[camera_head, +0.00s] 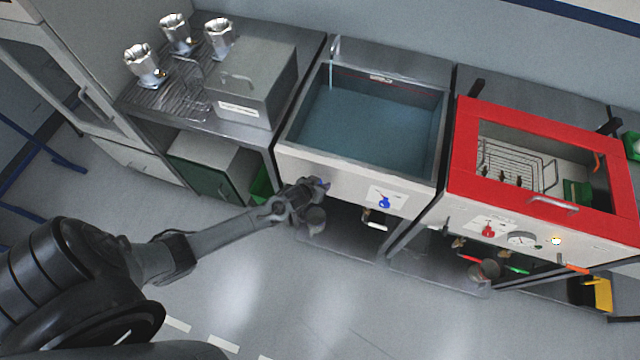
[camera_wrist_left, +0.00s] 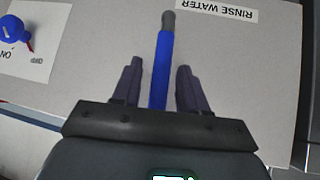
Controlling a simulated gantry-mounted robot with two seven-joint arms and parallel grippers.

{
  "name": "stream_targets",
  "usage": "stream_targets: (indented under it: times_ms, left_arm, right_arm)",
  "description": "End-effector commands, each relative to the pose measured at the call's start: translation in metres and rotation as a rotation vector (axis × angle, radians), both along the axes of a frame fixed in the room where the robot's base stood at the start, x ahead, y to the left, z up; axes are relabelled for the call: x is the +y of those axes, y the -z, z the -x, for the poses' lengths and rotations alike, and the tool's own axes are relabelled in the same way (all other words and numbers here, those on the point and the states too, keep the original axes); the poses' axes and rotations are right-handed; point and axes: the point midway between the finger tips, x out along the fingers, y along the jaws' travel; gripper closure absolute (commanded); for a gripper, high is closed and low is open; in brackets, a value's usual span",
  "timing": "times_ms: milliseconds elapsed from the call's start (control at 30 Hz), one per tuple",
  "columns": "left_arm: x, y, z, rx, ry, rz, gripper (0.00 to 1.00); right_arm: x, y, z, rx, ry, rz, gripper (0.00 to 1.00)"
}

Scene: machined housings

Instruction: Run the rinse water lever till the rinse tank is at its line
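The rinse tank (camera_head: 290,128) is the open middle basin, holding blue-tinted water (camera_head: 370,125). A thin reddish line runs along its back wall, and the water surface appears to lie below it. The rinse water lever (camera_wrist_left: 161,70) is a blue rod with a grey end, beside an upside-down "RINSE WATER" label (camera_wrist_left: 222,9). My left gripper (camera_head: 318,187) is at the left of the tank's front panel. In the left wrist view its fingers (camera_wrist_left: 158,85) are open on both sides of the lever, with gaps visible. My right gripper is not in view.
A blue knob (camera_head: 384,202) with ON/OFF marks is right of the lever. A red-framed tank (camera_head: 465,140) stands to the right. A grey box (camera_head: 258,75) and several metal parts (camera_head: 144,62) are on the left bench. The floor in front is clear.

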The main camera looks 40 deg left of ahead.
Motion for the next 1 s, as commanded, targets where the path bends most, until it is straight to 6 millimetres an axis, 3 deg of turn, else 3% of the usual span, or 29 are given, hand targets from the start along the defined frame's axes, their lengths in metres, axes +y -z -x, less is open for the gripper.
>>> stream_targets:
  times_ms: [300, 800, 1000]
  left_arm:
    - [-0.002, -0.009, 0.008, -0.001, 0.001, 0.000, 0.57]
    - [-0.012, -0.060, 0.061, 0.001, 0.001, 0.000, 0.57]
    - [-0.014, -0.072, 0.073, 0.000, 0.000, 0.000, 0.57]
  right_arm:
    - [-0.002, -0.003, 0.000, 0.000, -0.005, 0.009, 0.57]
    - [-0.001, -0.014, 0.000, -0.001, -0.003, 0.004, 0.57]
    - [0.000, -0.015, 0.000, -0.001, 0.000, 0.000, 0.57]
